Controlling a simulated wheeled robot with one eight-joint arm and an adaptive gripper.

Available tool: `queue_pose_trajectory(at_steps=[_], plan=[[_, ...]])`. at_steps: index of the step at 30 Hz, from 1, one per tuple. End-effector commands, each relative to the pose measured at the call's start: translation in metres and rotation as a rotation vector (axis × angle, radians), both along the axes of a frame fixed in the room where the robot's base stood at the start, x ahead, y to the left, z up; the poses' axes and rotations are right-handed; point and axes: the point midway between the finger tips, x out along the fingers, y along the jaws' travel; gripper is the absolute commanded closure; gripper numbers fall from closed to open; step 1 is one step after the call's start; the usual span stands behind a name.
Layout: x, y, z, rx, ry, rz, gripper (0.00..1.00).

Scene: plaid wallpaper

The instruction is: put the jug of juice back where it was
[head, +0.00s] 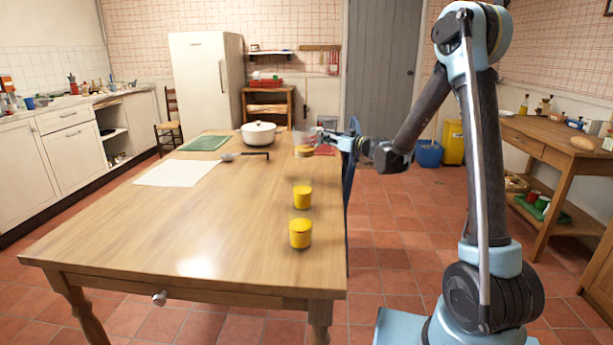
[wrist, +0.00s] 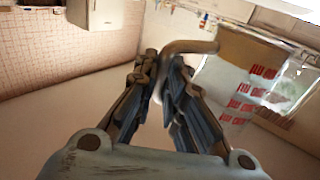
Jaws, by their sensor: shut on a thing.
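A clear jug with a little orange juice (head: 304,150) is at the far right part of the wooden table, at my gripper's tip. In the wrist view the jug's glass wall with red printed marks (wrist: 240,105) is to the right of my fingers. My gripper (head: 328,140) reaches in from the right and is shut on the jug's curved handle. The handle (wrist: 190,47) passes between the two fingers in the wrist view (wrist: 160,75). The jug looks upright in the head view. I cannot tell whether its base touches the table.
Two yellow cups (head: 301,233) (head: 302,197) stand near the table's right edge. A white pot (head: 258,134), a red cloth or board (head: 324,150), a ladle (head: 228,156), a pale cloth (head: 175,173) and a green mat (head: 204,143) lie around the far half. The table's (head: 160,235) near left is clear.

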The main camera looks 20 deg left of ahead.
Motion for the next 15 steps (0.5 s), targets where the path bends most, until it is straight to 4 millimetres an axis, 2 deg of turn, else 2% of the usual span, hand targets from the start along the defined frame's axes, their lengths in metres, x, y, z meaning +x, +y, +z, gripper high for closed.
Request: queue_pose_trajectory(at_steps=[9, 15], plan=[[-0.009, 0.017, -0.042, 0.000, 0.001, 0.020, 1.00], [-0.012, 0.020, -0.056, 0.000, 0.001, 0.024, 1.00]])
